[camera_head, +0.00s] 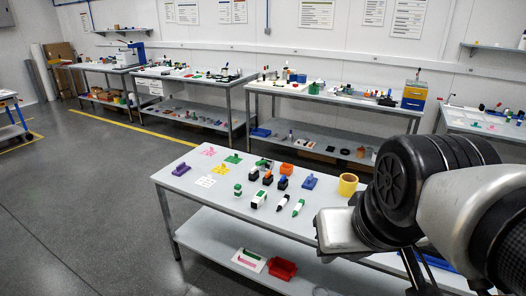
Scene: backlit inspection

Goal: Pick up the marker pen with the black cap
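Two marker pens lie side by side on the grey table in front of me. The left pen (283,201) is pale with a darker end; it is too small to be sure that its cap is black. The right pen (298,207) is pale with a green end. My arm comes in from the right and hangs over the table's right part, to the right of the pens and apart from them. I cannot make out my gripper's fingers, so whether it is open or shut does not show.
A red bin (282,268) is on the lower shelf.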

